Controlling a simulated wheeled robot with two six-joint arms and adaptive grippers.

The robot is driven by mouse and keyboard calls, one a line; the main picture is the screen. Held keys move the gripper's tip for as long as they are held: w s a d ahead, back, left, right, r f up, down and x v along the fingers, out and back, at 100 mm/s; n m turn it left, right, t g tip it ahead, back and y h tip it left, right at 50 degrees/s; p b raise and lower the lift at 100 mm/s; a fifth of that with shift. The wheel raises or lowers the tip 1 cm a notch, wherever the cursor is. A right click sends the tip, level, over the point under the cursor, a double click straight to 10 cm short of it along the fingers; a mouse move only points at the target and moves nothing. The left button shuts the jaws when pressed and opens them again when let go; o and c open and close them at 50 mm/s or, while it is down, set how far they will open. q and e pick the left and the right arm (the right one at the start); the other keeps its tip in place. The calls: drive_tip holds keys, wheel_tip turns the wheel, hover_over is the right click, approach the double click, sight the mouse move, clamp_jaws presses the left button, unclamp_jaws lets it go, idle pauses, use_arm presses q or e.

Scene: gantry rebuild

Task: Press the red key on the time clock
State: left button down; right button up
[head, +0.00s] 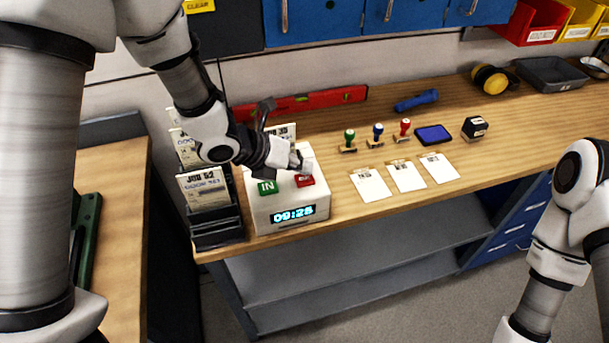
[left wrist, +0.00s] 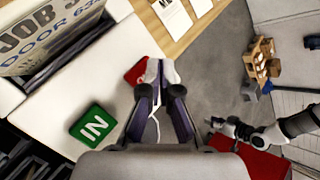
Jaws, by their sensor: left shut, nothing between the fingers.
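The time clock (head: 292,215) is a white box at the front edge of the wooden bench, with a display reading 09:25. Its green IN key (head: 267,187) is on the left of its top and its red key (head: 306,181) on the right. My left gripper (head: 303,168) is shut and empty, its fingertips over or just behind the red key; I cannot tell whether they touch it. In the left wrist view the closed fingertips (left wrist: 161,68) partly cover the red key (left wrist: 137,71), and the green key (left wrist: 93,128) lies clear. My right gripper is not in view.
A card rack (head: 218,231) with job cards stands just left of the clock. White cards (head: 406,176), several stamps (head: 378,133), a blue ink pad (head: 434,135) and a red level (head: 300,103) lie on the bench.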

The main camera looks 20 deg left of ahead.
sight(302, 179)
use_arm(q)
drive_tip(key=shift+r+p, duration=1.8)
drive_tip(key=shift+r, duration=0.75)
drive_tip(key=shift+f, duration=0.1)
